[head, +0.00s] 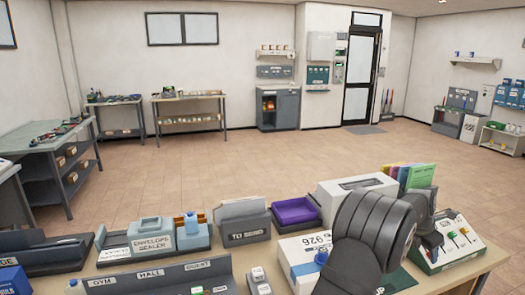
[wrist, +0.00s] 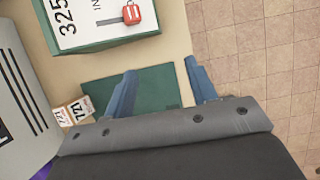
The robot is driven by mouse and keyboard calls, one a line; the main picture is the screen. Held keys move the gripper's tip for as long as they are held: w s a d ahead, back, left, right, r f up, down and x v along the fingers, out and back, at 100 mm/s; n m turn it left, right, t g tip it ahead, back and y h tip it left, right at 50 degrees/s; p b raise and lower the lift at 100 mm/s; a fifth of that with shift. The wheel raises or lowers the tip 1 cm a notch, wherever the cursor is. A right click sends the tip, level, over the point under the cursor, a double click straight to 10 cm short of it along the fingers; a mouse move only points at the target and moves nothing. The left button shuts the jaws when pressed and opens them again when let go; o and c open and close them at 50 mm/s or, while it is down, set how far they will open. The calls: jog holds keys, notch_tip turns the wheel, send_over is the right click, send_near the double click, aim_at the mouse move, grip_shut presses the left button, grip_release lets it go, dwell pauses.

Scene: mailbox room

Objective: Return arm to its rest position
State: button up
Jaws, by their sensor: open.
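My gripper (wrist: 160,78) shows in the wrist view with its two blue fingers spread apart and nothing between them. It is over a dark green mat (wrist: 152,88) on the table. In the head view my dark arm rises at the front right of the table, and its bulk hides part of the tabletop. The same green mat (head: 399,281) shows partly beside the arm there.
A green-sided box (wrist: 100,42) marked 325, with a red tag (wrist: 132,14), lies beyond the fingers. Number tags (wrist: 73,111) lie left of the mat. Floor (head: 240,152) beyond is clear.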

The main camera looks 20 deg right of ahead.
jog(key=w+f, duration=0.1)
jog(key=w, duration=0.1)
jog(key=w+f, duration=0.1)
jog(key=w, duration=0.1)
jog(key=w+f, duration=0.1)
jog(key=w, duration=0.1)
jog(key=shift+w+a+f, duration=0.1)
jog(key=shift+f, duration=0.3)
jog(key=shift+o, duration=0.2)
